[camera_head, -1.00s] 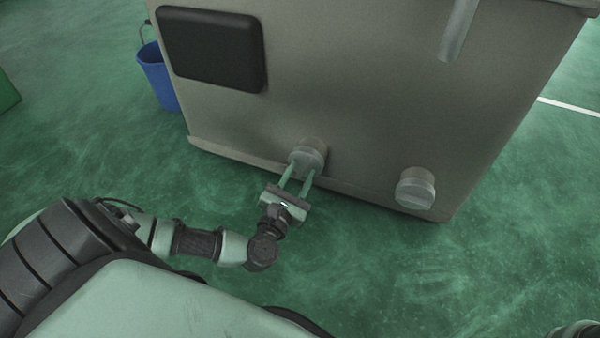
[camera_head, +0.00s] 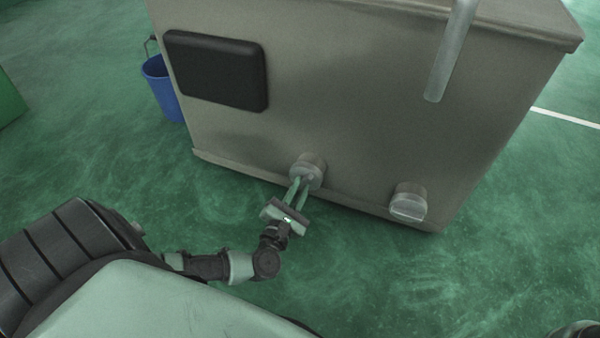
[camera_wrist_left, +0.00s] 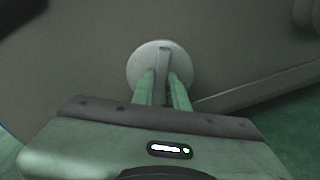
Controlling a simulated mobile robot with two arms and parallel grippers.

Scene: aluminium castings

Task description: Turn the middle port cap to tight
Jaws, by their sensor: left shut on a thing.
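The middle port cap (camera_head: 309,168) is a round grey cap low on the front face of a big grey metal box (camera_head: 350,125). In the left wrist view the cap (camera_wrist_left: 148,55) shows a raised bar across its face, standing about upright in the picture. My left gripper (camera_head: 299,182) reaches the cap from the front, its two pale green fingers close together. In the left wrist view the fingertips (camera_wrist_left: 163,74) are shut on the bar, one on each side. A second port cap (camera_head: 409,203) sits to the right, with nothing touching it. My right gripper is not in view.
A black panel (camera_head: 215,70) is on the box's upper left, and a grey pipe (camera_head: 451,55) runs down its upper right. A blue bucket (camera_head: 162,88) stands behind the left edge. The green floor in front is clear.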

